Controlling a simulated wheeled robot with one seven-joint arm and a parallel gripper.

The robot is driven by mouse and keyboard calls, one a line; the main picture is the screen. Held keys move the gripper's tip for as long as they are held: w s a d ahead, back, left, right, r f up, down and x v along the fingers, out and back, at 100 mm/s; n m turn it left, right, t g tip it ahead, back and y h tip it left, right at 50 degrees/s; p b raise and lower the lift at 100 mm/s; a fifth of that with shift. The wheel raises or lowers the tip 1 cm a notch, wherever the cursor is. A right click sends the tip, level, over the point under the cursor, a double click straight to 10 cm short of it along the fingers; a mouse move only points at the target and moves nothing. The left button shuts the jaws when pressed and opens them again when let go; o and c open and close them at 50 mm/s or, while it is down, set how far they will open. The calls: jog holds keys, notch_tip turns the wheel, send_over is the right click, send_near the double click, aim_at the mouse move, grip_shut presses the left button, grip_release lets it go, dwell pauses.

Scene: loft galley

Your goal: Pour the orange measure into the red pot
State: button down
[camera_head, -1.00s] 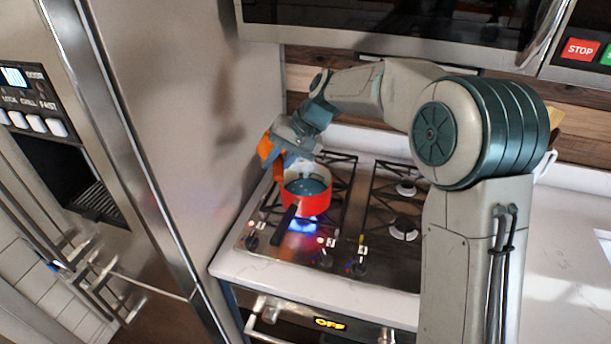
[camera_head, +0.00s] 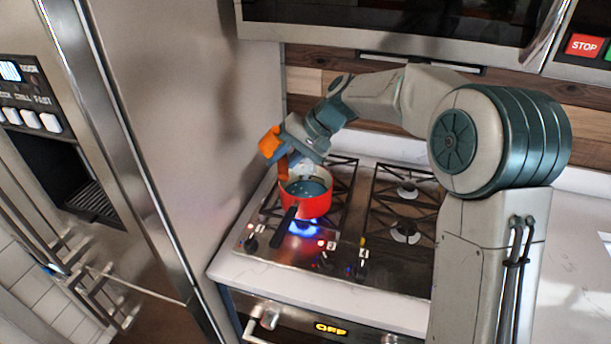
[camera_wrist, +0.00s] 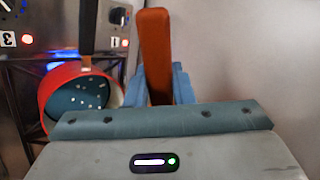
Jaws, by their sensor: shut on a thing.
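The red pot (camera_head: 318,205) sits on the front-left burner, over a blue flame, with its black handle (camera_head: 285,219) toward the front. Small pale bits lie on its dark inside; it also shows in the wrist view (camera_wrist: 58,78). My gripper (camera_head: 286,154) is shut on the orange measure (camera_head: 269,142), just above the pot's back-left rim. The measure's cup is raised at the left and an orange part reaches down toward the rim. In the wrist view the measure's orange handle (camera_wrist: 155,50) stands between the blue fingers. The inside of the measure is hidden.
The steel fridge (camera_head: 185,120) rises close on the left of the stove (camera_head: 375,275). The microwave (camera_head: 400,30) hangs above the back. The right burners (camera_head: 405,232) are empty, and the white counter to the right is partly hidden by my arm.

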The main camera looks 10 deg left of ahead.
jog(key=shift+w+d+r+g+y+b, duration=0.1)
jog(key=shift+d+r+g+y+b, duration=0.15)
jog(key=shift+y+b, duration=0.8)
jog(key=shift+d+r+g+y+b, duration=0.15)
jog(key=shift+d+y+b, duration=0.15)
jog(key=shift+y+b, duration=0.7)
jog(key=shift+w+d+r+g+y+b, duration=0.1)
jog(key=shift+d+g+y+b, duration=0.15)
jog(key=shift+y+b, duration=0.8)
dwell(0.8)
jog(key=shift+w+d+y+b, duration=0.2)
jog(key=shift+d+y+b, duration=0.45)
jog(key=shift+d, duration=0.35)
dwell(0.4)
jog(key=shift+w+d+g+y+b, duration=0.1)
jog(key=shift+d+g+y+b, duration=0.2)
jog(key=shift+y+b, duration=0.75)
jog(key=shift+d+g+y+b, duration=0.2)
jog(key=shift+y+b, duration=0.5)
jog(key=shift+b, duration=0.65)
